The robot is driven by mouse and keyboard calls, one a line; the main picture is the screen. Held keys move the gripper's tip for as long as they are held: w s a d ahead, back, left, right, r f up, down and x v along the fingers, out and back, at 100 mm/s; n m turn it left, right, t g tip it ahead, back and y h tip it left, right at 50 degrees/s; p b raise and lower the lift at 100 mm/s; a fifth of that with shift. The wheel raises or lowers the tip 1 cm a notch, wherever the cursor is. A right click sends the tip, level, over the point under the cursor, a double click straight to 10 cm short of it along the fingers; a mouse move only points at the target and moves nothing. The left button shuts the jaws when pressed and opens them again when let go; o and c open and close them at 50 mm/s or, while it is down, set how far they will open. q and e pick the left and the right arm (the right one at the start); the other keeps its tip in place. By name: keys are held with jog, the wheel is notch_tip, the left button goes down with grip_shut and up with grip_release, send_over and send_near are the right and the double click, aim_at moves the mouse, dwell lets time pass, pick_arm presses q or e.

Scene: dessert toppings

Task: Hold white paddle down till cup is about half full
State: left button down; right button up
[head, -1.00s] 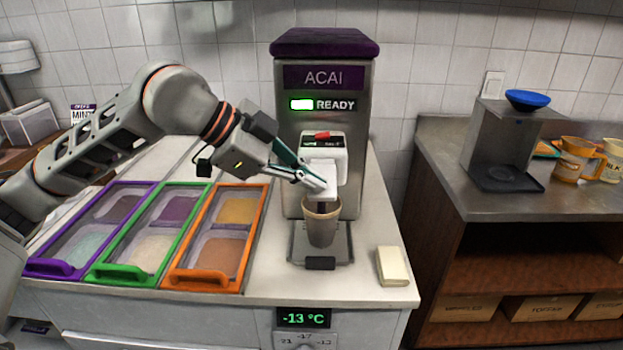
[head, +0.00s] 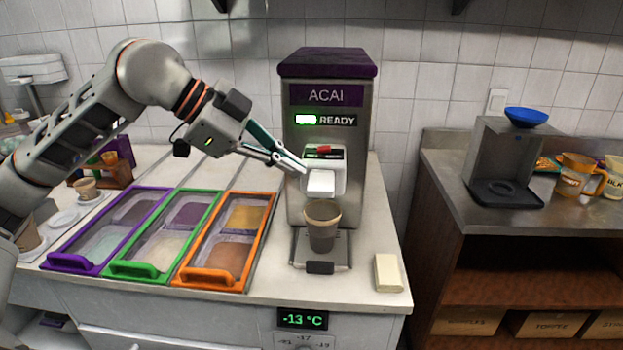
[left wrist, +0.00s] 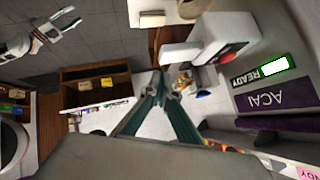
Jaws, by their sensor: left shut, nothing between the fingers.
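The acai machine (head: 330,160) stands on the counter with a green light beside READY. Its white paddle (head: 321,183) is on the front, below a red button; it also shows in the left wrist view (left wrist: 180,54). A brown cup (head: 322,232) stands upright on the drip tray (head: 300,250) beneath it. The cup's inside looks dark; I cannot tell its fill level. No stream shows between spout and cup. My left gripper (head: 302,168) is shut and empty, just left of and above the paddle, seemingly apart from it. My right gripper (left wrist: 72,20) is open and empty in the left wrist view.
Topping bins with purple (head: 75,262), green (head: 135,270) and orange (head: 205,277) frames fill the counter left of the machine. A cream block (head: 388,272) lies to the right. A side counter (head: 440,170) holds a metal stand with a blue bowl (head: 527,117) and jugs.

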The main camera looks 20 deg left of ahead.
pick_arm(q)
jog(key=shift+v, duration=2.7)
jog(key=shift+s, duration=0.1)
